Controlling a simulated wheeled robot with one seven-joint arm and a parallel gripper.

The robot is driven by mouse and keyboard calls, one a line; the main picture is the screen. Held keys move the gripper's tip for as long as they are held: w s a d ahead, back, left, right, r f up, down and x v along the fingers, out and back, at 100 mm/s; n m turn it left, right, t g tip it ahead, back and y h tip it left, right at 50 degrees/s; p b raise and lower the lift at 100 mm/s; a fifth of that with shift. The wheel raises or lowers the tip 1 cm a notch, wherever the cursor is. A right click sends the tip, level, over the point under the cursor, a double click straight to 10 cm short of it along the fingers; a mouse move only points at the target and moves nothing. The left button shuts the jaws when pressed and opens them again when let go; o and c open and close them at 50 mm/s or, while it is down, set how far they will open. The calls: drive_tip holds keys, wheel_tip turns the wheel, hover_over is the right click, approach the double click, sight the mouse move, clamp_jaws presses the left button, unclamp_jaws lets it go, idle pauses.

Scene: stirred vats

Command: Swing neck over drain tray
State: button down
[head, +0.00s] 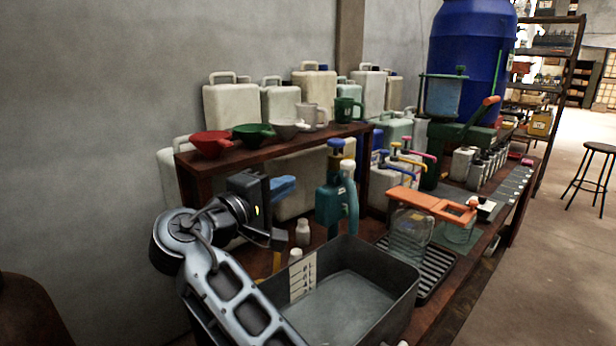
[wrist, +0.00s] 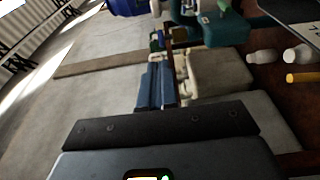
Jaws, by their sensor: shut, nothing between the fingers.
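My gripper (head: 293,182) has its blue fingers together and empty. It points right, short of a teal upright tap-like unit (head: 328,200), with a visible gap. In the wrist view the closed fingers (wrist: 160,68) point up the picture, and the teal body (wrist: 225,28) is beyond them at upper right. A black ribbed tray (head: 440,268), which looks like the drain tray, lies right of the grey basin. A clear jar (head: 408,235) stands on it under an orange bar (head: 430,203). I cannot tell for certain which part is the neck.
The grey basin (head: 408,292) fills the bench front. Small white bottles (head: 302,232) stand behind it. A wooden shelf (head: 283,150) with red and green funnels and mugs is at the back, with white canisters (head: 232,108) behind. A stool (head: 590,165) stands on open floor at right.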

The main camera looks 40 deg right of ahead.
drive_tip(key=d+p, duration=0.2)
drive_tip(key=d, duration=1)
drive_tip(key=shift+d+p, duration=0.15)
drive_tip(key=shift+p, duration=0.2)
drive_tip(key=shift+d, duration=0.1)
